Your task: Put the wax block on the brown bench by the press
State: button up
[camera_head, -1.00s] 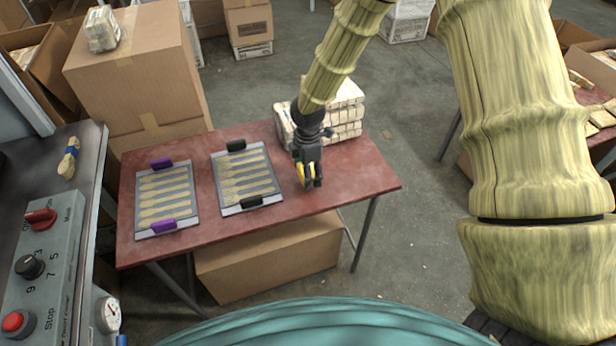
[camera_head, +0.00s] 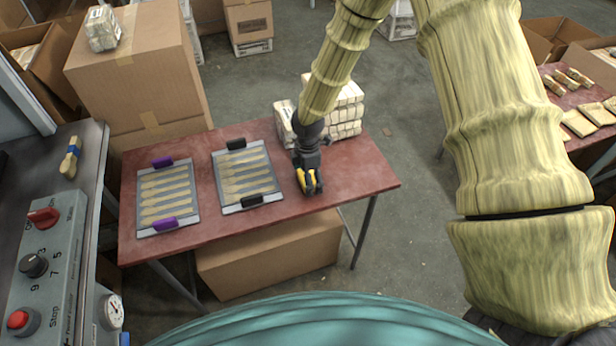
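I cannot clearly make out the wax block in this view. My gripper (camera_head: 309,182) points down over the front right part of the reddish-brown bench (camera_head: 350,178), close to its top. Yellow patches show at the fingers; I cannot tell whether they are finger parts or a small yellow thing between them. The fingers look close together, but whether they are shut on something is unclear. The press's grey control panel (camera_head: 42,262), with red and black knobs, stands at the left, beside a dark metal worktop (camera_head: 88,165).
Stacked spoon bundles (camera_head: 345,112) stand behind my gripper. A banded bundle (camera_head: 71,157) lies on the worktop. Another table (camera_head: 568,98) stands right.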

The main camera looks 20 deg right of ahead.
notch_tip(320, 180, up, 12)
jog(key=b, duration=0.1)
jog(key=shift+b, duration=0.3)
dwell(0.6)
jog(key=shift+r, duration=0.1)
